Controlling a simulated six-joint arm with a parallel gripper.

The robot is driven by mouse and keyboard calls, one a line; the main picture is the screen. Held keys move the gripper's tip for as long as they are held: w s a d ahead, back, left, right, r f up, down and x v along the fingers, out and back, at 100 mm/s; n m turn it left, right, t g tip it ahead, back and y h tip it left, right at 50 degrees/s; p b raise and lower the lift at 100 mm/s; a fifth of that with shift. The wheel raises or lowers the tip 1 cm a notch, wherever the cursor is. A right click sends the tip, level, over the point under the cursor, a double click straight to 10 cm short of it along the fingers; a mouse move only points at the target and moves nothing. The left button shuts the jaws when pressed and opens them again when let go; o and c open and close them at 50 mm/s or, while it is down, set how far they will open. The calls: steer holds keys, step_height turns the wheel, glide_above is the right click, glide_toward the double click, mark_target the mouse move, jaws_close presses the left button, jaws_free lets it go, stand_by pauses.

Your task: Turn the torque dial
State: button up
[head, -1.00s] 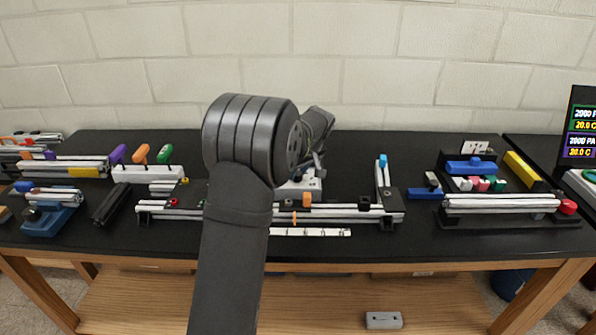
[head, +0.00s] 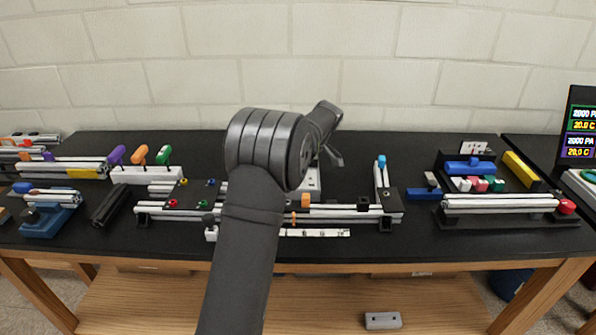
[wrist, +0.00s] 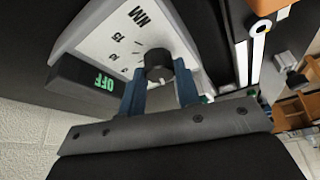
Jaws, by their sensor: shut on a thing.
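The torque dial is a black round knob (wrist: 158,66) on a white panel (wrist: 112,38) marked "NM", with printed tick marks and numbers, in the wrist view. A dark display beside the panel reads "OFF" (wrist: 105,85) in green. My gripper (wrist: 159,80) has its two blue fingers on either side of the knob and is shut on it. In the head view my arm covers most of the dial's white unit (head: 313,182), and the knob itself is hidden there. My fingertips are also hard to make out in that view.
The extrusion frame (head: 345,217) lies around the unit on the black table. An orange block (head: 305,200) and a blue-tipped upright (head: 382,161) stand close by.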

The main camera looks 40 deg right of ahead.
stand_by(0.3)
steer(key=o, duration=1)
steer(key=v, duration=1.7)
steer(key=shift+r, duration=0.3)
steer(key=shift+w+f, duration=0.1)
steer(key=x, duration=1.7)
steer(key=shift+f, duration=0.2)
